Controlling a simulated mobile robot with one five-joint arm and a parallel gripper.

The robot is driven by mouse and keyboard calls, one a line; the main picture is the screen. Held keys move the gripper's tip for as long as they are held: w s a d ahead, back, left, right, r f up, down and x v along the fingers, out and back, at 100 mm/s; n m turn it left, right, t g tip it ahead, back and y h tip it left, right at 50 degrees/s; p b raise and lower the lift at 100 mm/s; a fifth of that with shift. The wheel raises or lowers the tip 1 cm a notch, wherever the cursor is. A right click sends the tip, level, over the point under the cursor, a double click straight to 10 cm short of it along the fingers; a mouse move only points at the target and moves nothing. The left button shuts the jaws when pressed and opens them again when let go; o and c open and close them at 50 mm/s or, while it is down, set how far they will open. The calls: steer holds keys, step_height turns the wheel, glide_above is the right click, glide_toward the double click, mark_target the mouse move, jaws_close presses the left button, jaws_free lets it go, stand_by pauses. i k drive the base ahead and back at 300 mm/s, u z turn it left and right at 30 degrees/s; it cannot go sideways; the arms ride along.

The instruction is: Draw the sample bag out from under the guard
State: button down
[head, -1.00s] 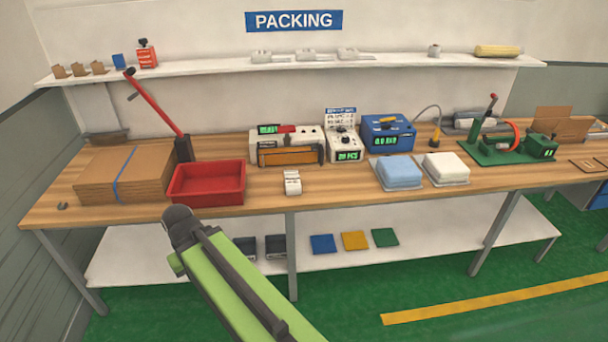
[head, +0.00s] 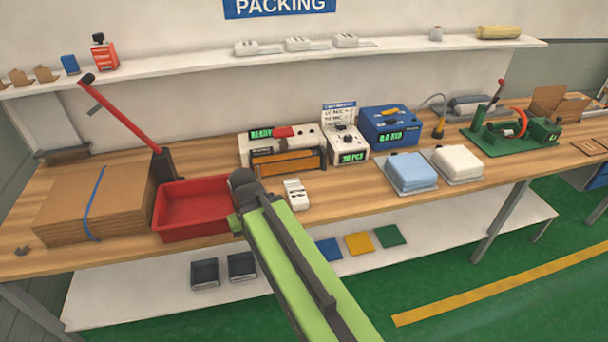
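A bench sealer (head: 262,142) with a green "READY" display stands on the table. An amber, see-through-looking guard (head: 288,160) spans its front. I cannot make out a sample bag under the guard at this size. A small white item (head: 296,194) with dark marks lies on the wood just in front of the sealer; I cannot tell what it is. My green arm reaches up from the bottom, its dark joint left of that item and in front of the red tray. My gripper's fingers do not show; they seem hidden behind the arm.
A red tray (head: 196,234) and strapped cardboard stack (head: 65,215) stand left of the sealer, with a red-handled lever (head: 125,125) behind. Front wood (head: 345,200) is clear.

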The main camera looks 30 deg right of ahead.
mark_target(298, 198)
steer(key=u, duration=0.1)
steer(key=i, duration=1.05)
steer(key=u, duration=0.65)
